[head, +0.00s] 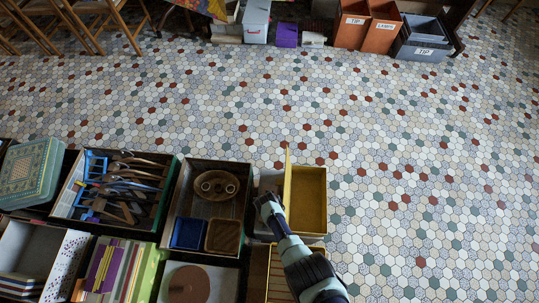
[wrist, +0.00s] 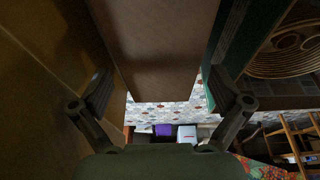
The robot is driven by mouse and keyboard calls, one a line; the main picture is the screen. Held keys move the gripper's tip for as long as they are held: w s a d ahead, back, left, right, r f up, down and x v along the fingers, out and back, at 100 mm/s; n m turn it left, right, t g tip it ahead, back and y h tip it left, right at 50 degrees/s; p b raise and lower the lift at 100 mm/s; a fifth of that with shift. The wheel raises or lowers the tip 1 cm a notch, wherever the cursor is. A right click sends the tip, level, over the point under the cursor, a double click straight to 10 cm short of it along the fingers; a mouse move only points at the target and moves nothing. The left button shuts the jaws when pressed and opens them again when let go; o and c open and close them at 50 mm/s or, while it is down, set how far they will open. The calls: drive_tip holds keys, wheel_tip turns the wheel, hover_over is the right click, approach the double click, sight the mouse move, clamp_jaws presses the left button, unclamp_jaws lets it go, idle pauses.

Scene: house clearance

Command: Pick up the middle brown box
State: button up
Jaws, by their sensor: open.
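In the wrist view a plain brown box surface (wrist: 165,50) fills the upper middle. My gripper (wrist: 162,103) is open, with one finger on either side of that surface. I cannot tell if the fingers touch it. In the head view my gripper (head: 268,205) reaches down among the open boxes, over a narrow box (head: 269,181) between the tray with a plate and a yellow-brown box. My wrist and hand hide much of this narrow box.
The yellow-brown box (head: 313,200) with a raised flap stands close on the right; the dark tray (head: 209,165) is close on the left. Cutlery (head: 122,180) and a patterned tin (head: 30,172) lie further left. Labelled bins (head: 380,28) stand at the back. Tiled floor on the right is clear.

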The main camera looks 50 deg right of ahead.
drive_tip(key=shift+s+a+f, duration=0.15)
drive_tip(key=shift+s+f, duration=0.05)
drive_tip(key=shift+f, duration=0.4)
drive_tip(key=shift+w+r, duration=0.1)
drive_tip(key=shift+w, duration=0.05)
drive_tip(key=shift+c, duration=0.5)
drive_tip(key=c, duration=1.1)
drive_tip(key=shift+r, duration=0.1)
